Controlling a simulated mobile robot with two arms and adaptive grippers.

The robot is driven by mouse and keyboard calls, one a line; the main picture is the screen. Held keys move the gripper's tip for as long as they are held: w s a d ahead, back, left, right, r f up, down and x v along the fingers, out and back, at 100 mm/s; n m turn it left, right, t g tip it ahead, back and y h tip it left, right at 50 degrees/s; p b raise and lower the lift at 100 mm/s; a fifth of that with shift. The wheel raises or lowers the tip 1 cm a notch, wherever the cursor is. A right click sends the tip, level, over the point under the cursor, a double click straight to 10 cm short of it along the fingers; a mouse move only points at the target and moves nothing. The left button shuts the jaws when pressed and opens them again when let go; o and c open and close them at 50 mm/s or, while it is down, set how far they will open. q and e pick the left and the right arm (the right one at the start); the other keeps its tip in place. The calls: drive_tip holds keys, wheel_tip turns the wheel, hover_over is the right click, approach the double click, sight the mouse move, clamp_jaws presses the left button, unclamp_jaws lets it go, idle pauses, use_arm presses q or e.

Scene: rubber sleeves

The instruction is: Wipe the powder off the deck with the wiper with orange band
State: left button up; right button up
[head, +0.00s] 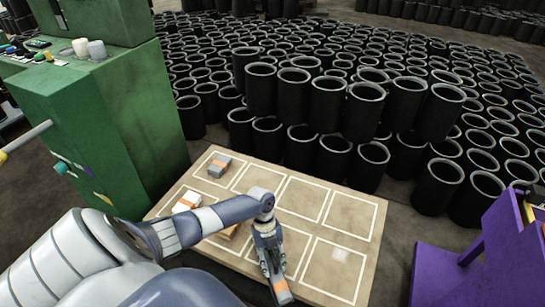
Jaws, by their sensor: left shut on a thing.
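The tan deck (352,215) is marked with white rectangles. A small pale patch of powder (341,256) lies in its front right rectangle. My left gripper (275,270) is over the front of the deck, to the left of the powder and apart from it. It is shut on a wiper with an orange band (283,291), which the fingers partly hide. I cannot tell whether this wiper touches the deck. My right gripper is not in view.
A grey block with an orange part (219,166) sits at the deck's back left. A pale and orange block (186,201) and another orange one (230,232), partly behind my arm, lie nearer. Black sleeves (327,104) crowd behind, a green machine (130,110) stands left, a purple structure (490,260) right.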

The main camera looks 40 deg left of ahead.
sight(273, 256)
use_arm(q)
wheel_tip(273, 256, up, 4)
drive_tip(key=p, duration=0.3)
drive_tip(key=shift+r, duration=0.1)
drive_tip(key=shift+r+p, duration=0.65)
drive_tip(key=shift+r, duration=0.15)
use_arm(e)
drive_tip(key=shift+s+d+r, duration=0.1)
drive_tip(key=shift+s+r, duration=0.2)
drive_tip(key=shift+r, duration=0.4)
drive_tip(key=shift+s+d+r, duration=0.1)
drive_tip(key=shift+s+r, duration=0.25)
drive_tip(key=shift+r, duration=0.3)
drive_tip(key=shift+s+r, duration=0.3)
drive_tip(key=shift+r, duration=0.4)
use_arm(q)
wheel_tip(273, 256, up, 3)
drive_tip(key=p, duration=0.2)
drive_tip(key=shift+p, duration=0.3)
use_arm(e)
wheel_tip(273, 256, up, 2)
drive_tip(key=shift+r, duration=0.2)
